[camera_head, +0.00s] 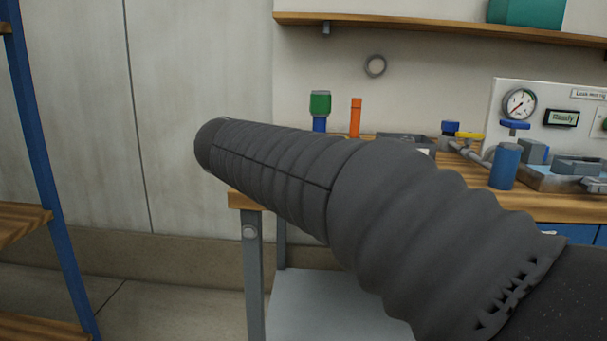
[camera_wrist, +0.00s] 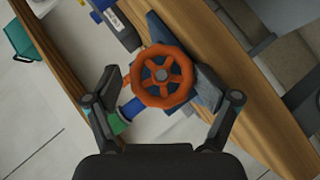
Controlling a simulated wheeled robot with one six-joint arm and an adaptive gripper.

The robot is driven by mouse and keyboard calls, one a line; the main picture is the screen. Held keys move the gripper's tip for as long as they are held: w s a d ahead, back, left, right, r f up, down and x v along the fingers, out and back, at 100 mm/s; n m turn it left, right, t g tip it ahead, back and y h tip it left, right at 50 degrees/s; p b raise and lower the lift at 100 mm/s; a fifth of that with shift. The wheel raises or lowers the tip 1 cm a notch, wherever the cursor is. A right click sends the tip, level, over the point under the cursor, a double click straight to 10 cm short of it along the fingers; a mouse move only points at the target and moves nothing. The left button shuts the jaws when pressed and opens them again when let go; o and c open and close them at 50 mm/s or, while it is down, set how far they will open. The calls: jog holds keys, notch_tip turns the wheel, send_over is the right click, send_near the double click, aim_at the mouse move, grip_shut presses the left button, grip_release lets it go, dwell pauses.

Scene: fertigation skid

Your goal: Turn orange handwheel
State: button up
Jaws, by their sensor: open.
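The orange handwheel (camera_wrist: 162,103) shows in the wrist view as a spoked ring with a grey hub, facing the camera. It sits over a grey-blue body on the wooden bench. My gripper (camera_wrist: 172,85) is open, with one finger on the left of the wheel and one on the right. Gaps show between both fingers and the rim. How far the wheel lies from the fingertips in depth is hard to tell. In the head view my dark ribbed arm covers the middle, and neither the wheel nor my gripper can be made out.
A green-and-blue bottle (camera_head: 320,108) and a slim orange object (camera_head: 355,117) stand at the back of the bench. A gauge panel (camera_head: 545,120), a blue cylinder (camera_head: 505,166) and pipes are on the right. A wooden shelf (camera_head: 440,27) runs above. A blue-post rack (camera_head: 45,160) stands left.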

jog(key=shift+d+f, duration=0.25)
jog(key=shift+d, duration=0.65)
jog(key=d+r+p+v, duration=0.2)
jog(key=p+v, duration=0.2)
jog(key=v, duration=1.1)
jog(key=shift+s+r+p, duration=0.25)
jog(key=shift+r+p, duration=0.05)
jog(key=shift+r, duration=0.15)
jog(key=shift+a, duration=0.25)
dwell(0.3)
jog(key=v, duration=1.2)
jog(key=shift+d, duration=0.1)
